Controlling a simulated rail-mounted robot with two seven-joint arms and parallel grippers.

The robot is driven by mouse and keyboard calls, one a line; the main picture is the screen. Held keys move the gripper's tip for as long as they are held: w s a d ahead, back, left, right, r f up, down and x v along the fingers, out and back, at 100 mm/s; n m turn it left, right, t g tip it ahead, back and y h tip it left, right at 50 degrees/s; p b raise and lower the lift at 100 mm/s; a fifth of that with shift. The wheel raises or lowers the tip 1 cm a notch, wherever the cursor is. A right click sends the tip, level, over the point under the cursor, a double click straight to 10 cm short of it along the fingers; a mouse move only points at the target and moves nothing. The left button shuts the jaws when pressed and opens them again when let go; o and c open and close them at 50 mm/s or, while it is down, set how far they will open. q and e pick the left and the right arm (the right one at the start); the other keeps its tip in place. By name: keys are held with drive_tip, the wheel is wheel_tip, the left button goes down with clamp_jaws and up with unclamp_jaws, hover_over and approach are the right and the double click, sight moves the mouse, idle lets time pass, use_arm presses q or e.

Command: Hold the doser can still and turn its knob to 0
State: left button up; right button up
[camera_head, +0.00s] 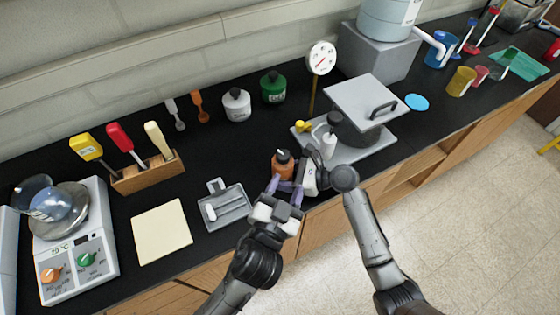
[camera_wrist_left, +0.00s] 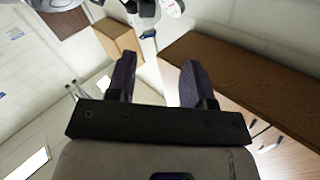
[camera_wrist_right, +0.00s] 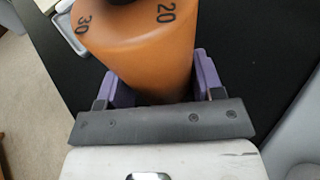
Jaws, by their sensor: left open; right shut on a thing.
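The doser can (camera_head: 282,166) is orange with a dark knob (camera_head: 282,153) on top and stands near the counter's front edge. In the right wrist view, the can (camera_wrist_right: 150,55) shows the marks 30 and 20, and only a sliver of the dark knob shows at the top edge. My right gripper (camera_wrist_right: 160,78) is shut on the can's body, one purple finger on each side. My left gripper (camera_head: 285,187) is open and empty, its fingers just in front of the can in the head view. The can is not seen in the left wrist view.
A grey tray (camera_head: 234,212) and a cream pad (camera_head: 162,238) lie left of the can. White (camera_head: 236,106) and green (camera_head: 273,88) containers stand behind on the black counter.

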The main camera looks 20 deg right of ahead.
use_arm(q)
drive_tip(key=s+d+r+m+g+h, duration=0.2)
drive_tip(key=d+r+m, duration=0.15)
drive_tip(key=m, duration=0.65)
drive_tip(key=m+y, duration=0.6)
drive_tip(key=m, duration=1.5)
approach(283, 155)
drive_tip(key=shift+g, duration=0.3)
drive_tip(key=x, duration=1)
drive_tip(key=shift+w+r, duration=0.15)
drive_tip(key=shift+w, duration=0.2)
drive_tip(key=shift+c, duration=0.5)
